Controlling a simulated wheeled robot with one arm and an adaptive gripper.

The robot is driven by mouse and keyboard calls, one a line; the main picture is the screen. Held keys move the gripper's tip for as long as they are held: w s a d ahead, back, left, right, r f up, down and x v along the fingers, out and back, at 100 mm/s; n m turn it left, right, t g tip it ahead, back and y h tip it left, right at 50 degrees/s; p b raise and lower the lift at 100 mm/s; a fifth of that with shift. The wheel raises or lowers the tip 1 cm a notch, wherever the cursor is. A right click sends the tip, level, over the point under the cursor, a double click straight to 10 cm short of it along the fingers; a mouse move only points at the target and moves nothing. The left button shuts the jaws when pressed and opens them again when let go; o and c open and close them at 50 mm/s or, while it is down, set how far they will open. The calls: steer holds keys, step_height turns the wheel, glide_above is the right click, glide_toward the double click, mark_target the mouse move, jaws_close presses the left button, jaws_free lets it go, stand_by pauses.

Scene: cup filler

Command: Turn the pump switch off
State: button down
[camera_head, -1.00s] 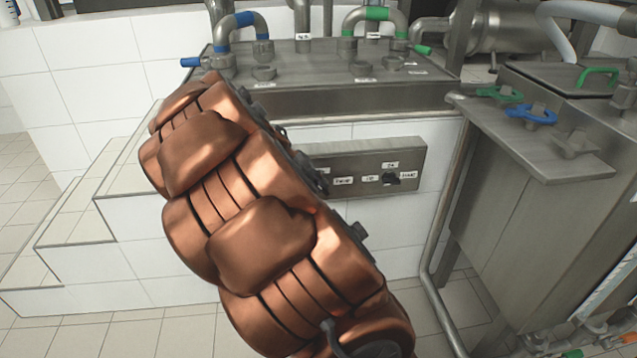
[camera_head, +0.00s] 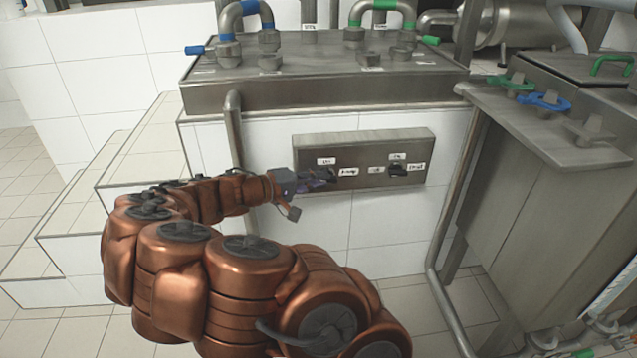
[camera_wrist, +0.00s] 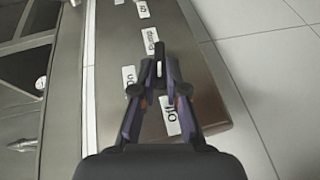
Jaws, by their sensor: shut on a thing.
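The grey control panel (camera_head: 365,147) is on the white tiled wall below the pipe platform. My gripper (camera_head: 318,178) is at the pump switch on its left part, reaching in from the left, and mostly hides that switch. In the wrist view my gripper (camera_wrist: 160,76) is shut on the pump switch (camera_wrist: 159,69), a small dark knob with a light mark, between its fingertips. The "on" label (camera_wrist: 129,75) lies left of the fingers, the "off" label (camera_wrist: 170,115) between them, and the "pump" label (camera_wrist: 152,42) beyond the tips. I cannot tell which setting the knob is at.
A second black switch (camera_head: 397,170) with its own labels sits on the panel's right part. A vertical pipe (camera_head: 233,145) runs down the wall left of the panel. A steel cabinet (camera_head: 530,215) with coloured valve handles stands at the right.

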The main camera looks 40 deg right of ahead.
steer(key=shift+f+n+g+h+b, duration=0.4)
steer(key=shift+h+b, duration=0.5)
steer(key=shift+b, duration=0.15)
steer(key=shift+r, duration=0.15)
steer(key=c, duration=1.2)
jaws_free()
steer(key=v, duration=1.2)
steer(key=shift+f, duration=0.2)
